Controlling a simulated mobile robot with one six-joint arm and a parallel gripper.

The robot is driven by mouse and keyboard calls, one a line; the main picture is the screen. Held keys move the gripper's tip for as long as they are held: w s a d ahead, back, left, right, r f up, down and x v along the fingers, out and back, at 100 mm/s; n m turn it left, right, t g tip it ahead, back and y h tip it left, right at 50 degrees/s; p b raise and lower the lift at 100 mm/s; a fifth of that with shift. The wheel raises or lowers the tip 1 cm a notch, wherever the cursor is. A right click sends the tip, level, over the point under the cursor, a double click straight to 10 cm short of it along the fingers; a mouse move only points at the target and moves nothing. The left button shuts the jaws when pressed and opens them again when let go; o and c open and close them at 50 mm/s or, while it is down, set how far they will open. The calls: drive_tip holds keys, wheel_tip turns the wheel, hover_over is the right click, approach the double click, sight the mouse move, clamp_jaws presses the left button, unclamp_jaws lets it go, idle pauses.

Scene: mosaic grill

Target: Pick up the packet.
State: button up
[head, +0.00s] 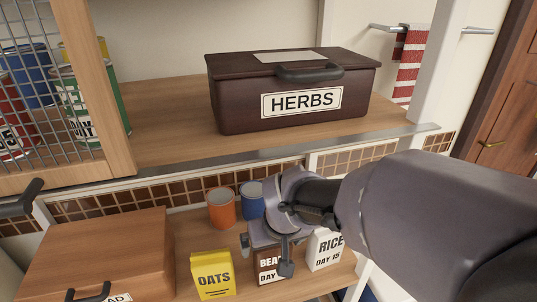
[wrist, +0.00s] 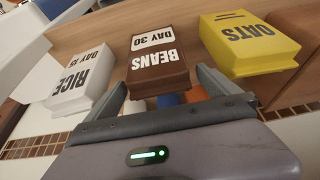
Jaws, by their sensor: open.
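A brown packet labelled BEANS DAY 30 (wrist: 158,62) stands on the lower shelf between two others. In the wrist view it appears upside down, directly ahead of my open, empty gripper (wrist: 162,85). The fingers are spread on either side of its line, and I cannot tell whether they touch it. In the head view my gripper (head: 266,254) hides part of the brown packet (head: 268,278). A yellow OATS packet (head: 212,275) stands to its left and a white RICE DAY 15 packet (head: 325,248) to its right. Both also show in the wrist view, OATS (wrist: 250,45) and RICE (wrist: 82,82).
An orange can (head: 221,208) and a blue can (head: 252,201) stand behind the packets. A wooden bread box (head: 100,250) is at left. Above, the upper shelf (head: 170,140) carries a dark HERBS box (head: 295,90) and cans behind mesh.

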drive_tip(key=x, duration=0.3)
drive_tip(key=shift+w+f+b, duration=0.15)
drive_tip(key=shift+f+b, duration=0.15)
drive_tip(key=shift+b, duration=0.1)
